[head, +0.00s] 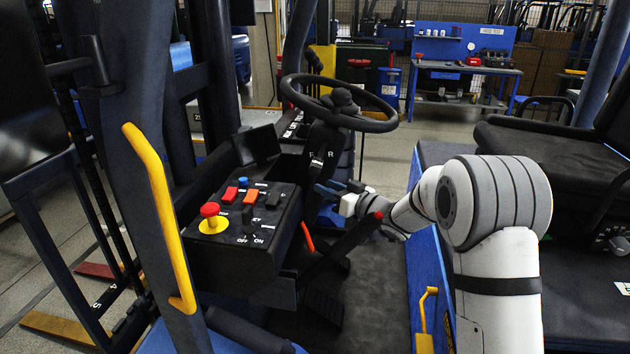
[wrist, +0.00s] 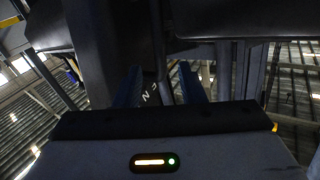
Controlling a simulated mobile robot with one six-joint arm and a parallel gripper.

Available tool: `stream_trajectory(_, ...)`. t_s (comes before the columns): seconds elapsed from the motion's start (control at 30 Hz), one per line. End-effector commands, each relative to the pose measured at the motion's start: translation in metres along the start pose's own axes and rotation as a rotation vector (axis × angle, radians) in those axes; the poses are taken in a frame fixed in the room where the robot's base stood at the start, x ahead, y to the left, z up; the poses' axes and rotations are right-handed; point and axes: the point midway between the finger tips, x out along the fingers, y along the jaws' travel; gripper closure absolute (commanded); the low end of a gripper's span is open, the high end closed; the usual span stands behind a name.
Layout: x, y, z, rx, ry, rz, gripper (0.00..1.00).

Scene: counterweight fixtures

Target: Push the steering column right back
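The black steering column (head: 320,160) rises from the cab floor, leaning, with the steering wheel (head: 340,103) on top and F, N, R lettering on its side. My gripper (head: 330,188) is beside the column below the wheel, its blue fingers pointing left at it. In the wrist view my gripper (wrist: 160,85) has its two blue fingers apart, with the dark column (wrist: 150,60) and its white letters showing between and beyond them. I cannot tell whether the fingers touch the column.
A lever with a red tip (head: 378,215) stands just below my wrist. The control box (head: 240,225) with a red stop button (head: 209,210) is left of the column. A yellow grab handle (head: 160,215) is at the left, and a black seat (head: 540,150) at the right.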

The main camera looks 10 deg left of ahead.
Motion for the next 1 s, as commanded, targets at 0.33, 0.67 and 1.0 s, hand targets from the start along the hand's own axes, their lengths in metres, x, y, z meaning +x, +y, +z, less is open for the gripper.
stream_trajectory(0.33, 0.044, 0.0, -0.001, 0.0, 0.0, 0.001, 0.64)
stream_trajectory(0.67, 0.047, 0.0, 0.0, 0.0, 0.0, 0.002, 0.66)
stream_trajectory(1.0, 0.047, -0.001, 0.0, 0.0, -0.001, 0.001, 0.93)
